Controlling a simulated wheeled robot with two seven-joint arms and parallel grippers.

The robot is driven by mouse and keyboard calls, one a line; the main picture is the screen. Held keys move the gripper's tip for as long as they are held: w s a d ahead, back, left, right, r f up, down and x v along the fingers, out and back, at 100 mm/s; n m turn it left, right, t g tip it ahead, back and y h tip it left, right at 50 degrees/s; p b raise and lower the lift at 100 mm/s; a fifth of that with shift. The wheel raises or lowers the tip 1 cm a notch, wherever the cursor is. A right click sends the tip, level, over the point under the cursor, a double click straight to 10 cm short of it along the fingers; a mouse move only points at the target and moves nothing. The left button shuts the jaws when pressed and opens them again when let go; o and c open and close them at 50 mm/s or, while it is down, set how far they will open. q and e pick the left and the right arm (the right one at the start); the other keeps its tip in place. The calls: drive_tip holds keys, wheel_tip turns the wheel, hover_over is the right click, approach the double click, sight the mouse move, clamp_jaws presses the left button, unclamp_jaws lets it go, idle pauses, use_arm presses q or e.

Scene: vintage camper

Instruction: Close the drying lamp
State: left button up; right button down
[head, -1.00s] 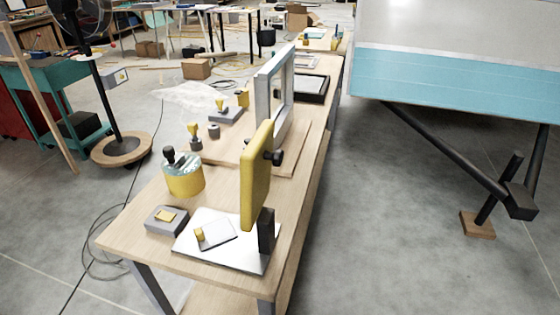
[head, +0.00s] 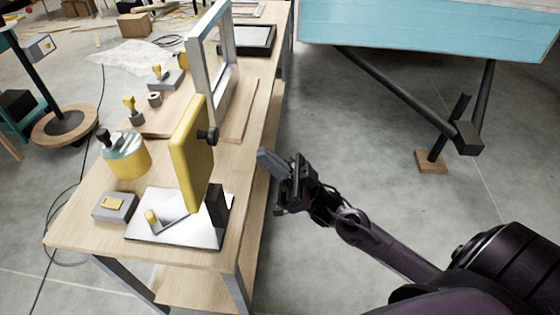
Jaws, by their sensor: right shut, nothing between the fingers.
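The drying lamp has a yellow panel (head: 190,155) standing nearly upright, raised on a black hinge post (head: 216,205) above a flat white base plate (head: 150,228). A black knob (head: 208,136) sticks out from the panel's right side. My right gripper (head: 273,184) is shut and empty, to the right of the lamp, apart from it and beyond the table's right edge. My left gripper does not show.
The lamp stands on a wooden table (head: 85,215). A yellow pot (head: 126,157), a grey box (head: 115,207) and an upright grey frame (head: 231,50) stand near it. A blue-and-white camper (head: 430,28) is at the upper right. Floor between is clear.

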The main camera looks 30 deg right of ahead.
sight(217, 132)
drive_tip(key=shift+w+a+r+p, duration=0.4)
drive_tip(key=shift+w+a+r, duration=0.15)
drive_tip(key=shift+a, duration=0.3)
drive_tip(key=shift+w+a+r+p, duration=0.5)
drive_tip(key=shift+w+a, duration=0.2)
drive_tip(key=shift+a, duration=0.2)
drive_tip(key=shift+w+a+r+p, duration=0.35)
drive_tip(key=shift+w+a+r, duration=0.2)
drive_tip(key=shift+a, duration=0.3)
